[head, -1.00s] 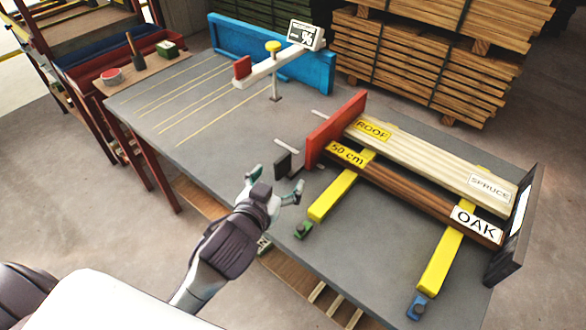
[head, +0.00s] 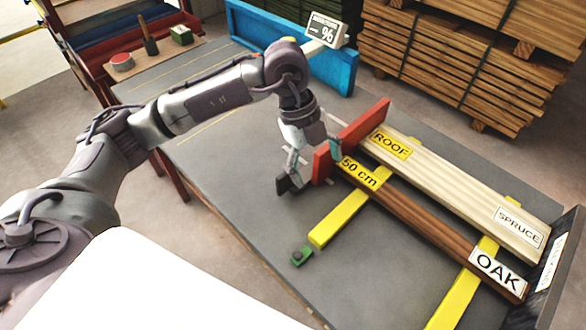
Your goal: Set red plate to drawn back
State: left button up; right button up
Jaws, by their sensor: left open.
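The red plate (head: 364,127) stands upright on the grey table, across the ends of the two boards. A dark block (head: 289,184) sits at its left, on the near side. My left gripper (head: 314,158) points down over the plate's near left end. It is open, one finger on the left of the plate near the dark block and the other by the plate's face. I cannot tell whether either finger touches. The pale spruce board (head: 450,190) and the brown oak board (head: 425,227) lie to the plate's right. My right gripper is not in view.
Yellow bars (head: 350,212) lie under the boards, one with a green end piece (head: 301,255). A dark upright panel (head: 557,262) stands at the far right. Timber stacks (head: 440,60) stand behind.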

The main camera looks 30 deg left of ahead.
aim_at(287, 189)
pick_arm(q)
jog(key=a+n+y, duration=0.1)
jog(key=a, duration=0.1)
jog(key=w+a+y, duration=0.1)
jog(key=a, duration=0.2)
jog(key=w+a+n+y, duration=0.1)
jog(key=a, duration=0.2)
jog(key=shift+w+a+r+n+y, duration=0.15)
jog(key=shift+w+r+n+y, duration=0.15)
jog(key=shift+y, duration=0.1)
notch_tip(287, 189, down, 12)
jog(key=shift+s+r+p, duration=0.1)
jog(key=shift+p, duration=0.75)
jog(key=shift+f, duration=0.6)
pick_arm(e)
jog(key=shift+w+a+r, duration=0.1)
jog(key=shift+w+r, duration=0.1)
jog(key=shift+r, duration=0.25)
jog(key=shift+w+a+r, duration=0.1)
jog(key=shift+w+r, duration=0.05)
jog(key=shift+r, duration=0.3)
